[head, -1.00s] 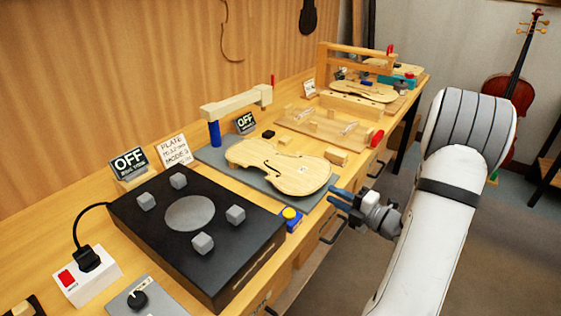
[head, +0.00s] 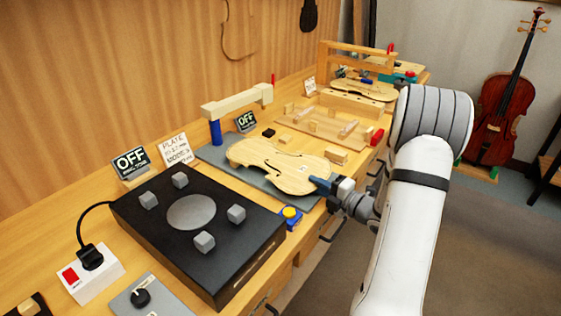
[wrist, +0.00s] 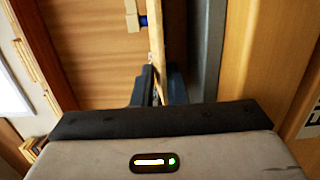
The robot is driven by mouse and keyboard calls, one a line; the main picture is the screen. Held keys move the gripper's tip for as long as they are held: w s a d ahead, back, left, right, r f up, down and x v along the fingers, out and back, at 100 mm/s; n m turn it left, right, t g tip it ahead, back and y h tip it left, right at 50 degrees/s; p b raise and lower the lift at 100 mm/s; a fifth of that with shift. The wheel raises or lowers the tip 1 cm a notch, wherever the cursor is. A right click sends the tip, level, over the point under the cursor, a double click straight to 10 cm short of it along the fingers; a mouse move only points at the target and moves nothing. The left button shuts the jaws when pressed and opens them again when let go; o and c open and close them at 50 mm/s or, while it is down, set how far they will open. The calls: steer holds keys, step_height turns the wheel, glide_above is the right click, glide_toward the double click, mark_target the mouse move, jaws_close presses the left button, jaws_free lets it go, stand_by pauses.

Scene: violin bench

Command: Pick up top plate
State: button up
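The top plate (head: 278,164), a pale violin-shaped wooden piece with f-holes, lies flat on a grey mat (head: 229,168) on the bench. Its near right end reaches past the mat's front edge. My gripper (head: 321,185) is at this end in the head view. In the wrist view the plate (wrist: 156,45) shows edge-on as a thin pale strip, and its end lies between the two fingers of my gripper (wrist: 159,88). I cannot tell whether both fingers press on it.
A black box (head: 203,236) with grey blocks stands to the left. A blue box with a yellow button (head: 291,216) is at the bench's front edge. A wooden arm on a blue post (head: 237,102) stands behind the plate. A wooden fixture (head: 322,126) lies beyond it.

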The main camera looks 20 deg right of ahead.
jaws_close()
step_height(320, 180, up, 10)
steer(key=shift+f, duration=0.2)
steer(key=f+b, duration=0.5)
steer(key=b, duration=0.2)
steer(key=w+a+f+b, duration=0.1)
steer(key=f+b, duration=0.2)
steer(key=b, duration=0.1)
steer(key=shift+w+a+f, duration=0.1)
steer(key=shift+f, duration=0.3)
stand_by(0.4)
steer(key=o, duration=0.6)
jaws_free()
steer(key=shift+o, duration=0.2)
